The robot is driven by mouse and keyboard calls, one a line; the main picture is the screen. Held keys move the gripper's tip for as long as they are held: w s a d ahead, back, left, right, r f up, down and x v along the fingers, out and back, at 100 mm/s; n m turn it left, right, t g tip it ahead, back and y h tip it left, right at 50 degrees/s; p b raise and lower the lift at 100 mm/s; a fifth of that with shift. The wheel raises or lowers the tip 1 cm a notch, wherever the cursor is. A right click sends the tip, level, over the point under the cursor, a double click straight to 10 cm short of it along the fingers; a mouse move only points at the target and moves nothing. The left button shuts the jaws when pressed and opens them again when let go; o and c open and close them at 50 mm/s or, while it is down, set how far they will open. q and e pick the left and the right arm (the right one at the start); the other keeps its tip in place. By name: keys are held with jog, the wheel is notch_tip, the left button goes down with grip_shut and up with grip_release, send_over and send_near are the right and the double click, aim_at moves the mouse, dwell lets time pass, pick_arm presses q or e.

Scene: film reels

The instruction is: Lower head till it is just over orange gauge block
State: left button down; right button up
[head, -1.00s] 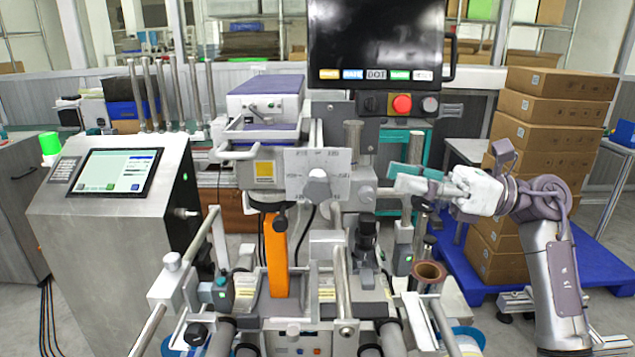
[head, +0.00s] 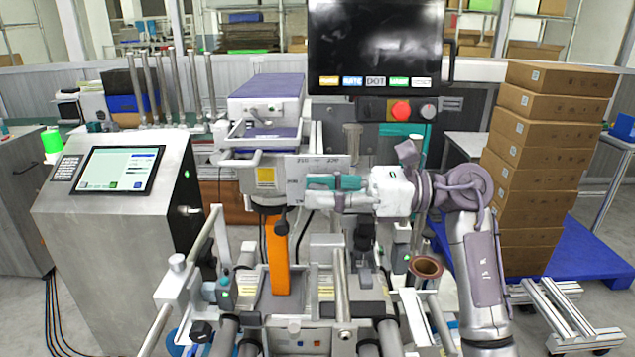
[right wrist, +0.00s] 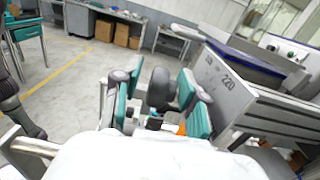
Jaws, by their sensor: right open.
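The machine's head (head: 265,177) is a grey unit with a yellow label and a dark underside. The upright orange gauge block (head: 277,258) stands below it. The gap between them is hard to judge, as a small dark handle overlaps the block's top. A dial plate (head: 300,166) with printed numbers is beside the head. My right gripper (head: 318,190) is in front of this plate and hides its knob in the head view. In the right wrist view, the dark knob (right wrist: 161,90) is between the open teal fingers, and a bit of orange shows below. My left gripper is not in view.
A black monitor (head: 376,45) with a red button below hangs above. A touchscreen console (head: 117,169) stands at left. Stacked cartons (head: 540,150) sit on a blue pallet at right. Rollers and a brown core (head: 426,267) are at the machine's front.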

jog(key=shift+a, duration=0.4)
jog(key=shift+c, duration=0.3)
jog(key=shift+w+f, duration=0.1)
jog(key=shift+w, duration=0.05)
grip_shut()
jog(key=shift+h, duration=0.3)
jog(key=shift+h+p, duration=0.45)
jog(key=shift+h, duration=0.75)
jog(key=shift+a+h+p, duration=0.15)
jog(key=shift+h+p, duration=0.35)
jog(key=shift+h, duration=0.45)
jog(key=shift+a+h+p, duration=0.1)
jog(key=shift+h+p, duration=0.35)
jog(key=shift+h, duration=0.5)
